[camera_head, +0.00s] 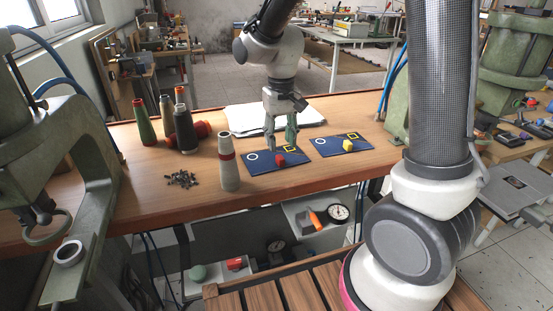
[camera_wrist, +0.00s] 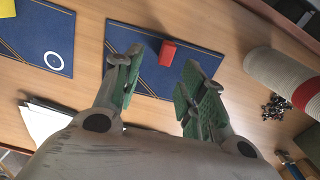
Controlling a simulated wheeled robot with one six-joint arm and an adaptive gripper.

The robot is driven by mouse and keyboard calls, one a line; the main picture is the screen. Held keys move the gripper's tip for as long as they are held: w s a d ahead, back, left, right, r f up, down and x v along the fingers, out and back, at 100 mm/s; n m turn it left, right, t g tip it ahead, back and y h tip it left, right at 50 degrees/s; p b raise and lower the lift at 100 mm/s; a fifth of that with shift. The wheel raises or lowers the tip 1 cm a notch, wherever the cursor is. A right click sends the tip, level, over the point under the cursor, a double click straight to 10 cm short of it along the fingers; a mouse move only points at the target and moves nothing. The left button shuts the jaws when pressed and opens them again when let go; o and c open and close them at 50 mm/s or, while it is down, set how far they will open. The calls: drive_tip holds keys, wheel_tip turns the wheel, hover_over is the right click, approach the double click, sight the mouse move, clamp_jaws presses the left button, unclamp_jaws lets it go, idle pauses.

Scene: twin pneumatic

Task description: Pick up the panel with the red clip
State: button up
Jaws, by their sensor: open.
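Two dark blue panels lie flat on the wooden bench. The panel with the red clip (camera_head: 262,169) is the left one in the head view and the middle one in the wrist view (camera_wrist: 205,55). Its red clip (camera_head: 281,159) stands near its long edge and also shows in the wrist view (camera_wrist: 167,51). The other panel (camera_head: 328,148) carries a yellow clip (camera_head: 347,145). My gripper (camera_head: 281,144) is open and empty, pointing down over the red-clip panel. In the wrist view my gripper (camera_wrist: 161,72) hides part of that panel. Whether the fingertips touch it, I cannot tell.
A cream cone with a red band (camera_head: 228,162) stands just left of the red-clip panel. Small dark pieces (camera_head: 182,179) lie beside it. Several thread cones (camera_head: 184,130) stand further left. White sheets (camera_head: 250,117) lie behind the panels. The bench's front edge is close.

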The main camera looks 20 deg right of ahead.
sight(279, 155)
drive_tip(key=f, duration=0.4)
drive_tip(key=shift+a+f, duration=0.25)
drive_tip(key=shift+f, duration=0.1)
drive_tip(key=shift+c, duration=0.5)
clamp_jaws()
